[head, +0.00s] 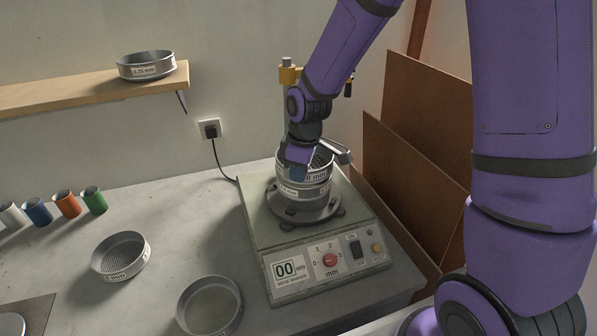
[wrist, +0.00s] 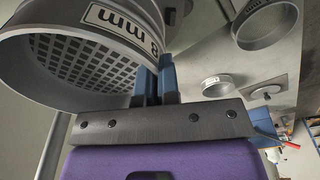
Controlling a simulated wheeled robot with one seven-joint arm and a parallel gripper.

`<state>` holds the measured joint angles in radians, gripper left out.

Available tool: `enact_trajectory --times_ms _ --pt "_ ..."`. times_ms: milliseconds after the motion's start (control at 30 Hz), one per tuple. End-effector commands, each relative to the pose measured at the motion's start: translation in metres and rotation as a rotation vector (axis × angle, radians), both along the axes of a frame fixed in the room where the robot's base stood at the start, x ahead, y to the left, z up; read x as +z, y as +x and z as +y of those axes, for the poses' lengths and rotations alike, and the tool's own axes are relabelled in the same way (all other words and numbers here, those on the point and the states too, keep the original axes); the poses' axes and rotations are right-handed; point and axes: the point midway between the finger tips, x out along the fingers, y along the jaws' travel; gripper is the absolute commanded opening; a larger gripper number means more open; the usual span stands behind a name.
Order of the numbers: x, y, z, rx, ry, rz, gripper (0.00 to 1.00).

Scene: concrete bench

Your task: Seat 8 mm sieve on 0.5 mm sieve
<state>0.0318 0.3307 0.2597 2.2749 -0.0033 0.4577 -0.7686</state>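The 8 mm sieve (head: 319,174) is a grey metal ring with a coarse mesh, at the top of the stack place on the shaker. In the wrist view the 8 mm sieve (wrist: 62,62) fills the upper left, its mesh underside showing. My gripper (head: 299,171) has its blue fingers (wrist: 156,82) closed on the sieve's wall. Directly below is another labelled sieve (head: 292,191), seated on the shaker's round base; its label is too small to read surely. The two look touching or nearly so; I cannot tell whether the upper one is fully seated.
The shaker (head: 262,232) has a post and clamp (head: 288,76) behind the stack. Two sieves (head: 121,256) (head: 209,306) lie on the bench at left. A 0.25 mm sieve (head: 146,65) is on the shelf (head: 60,97). Coloured cups (head: 67,204) stand at far left. Brown boards (head: 428,140) lean at right.

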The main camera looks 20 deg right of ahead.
Motion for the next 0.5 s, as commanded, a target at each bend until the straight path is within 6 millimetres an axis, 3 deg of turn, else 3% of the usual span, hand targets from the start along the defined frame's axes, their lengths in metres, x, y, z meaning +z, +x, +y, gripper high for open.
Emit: enact_trajectory --times_ms 500 --pt "-0.0059 0.0001 0.0002 0.000 0.000 0.000 0.00"
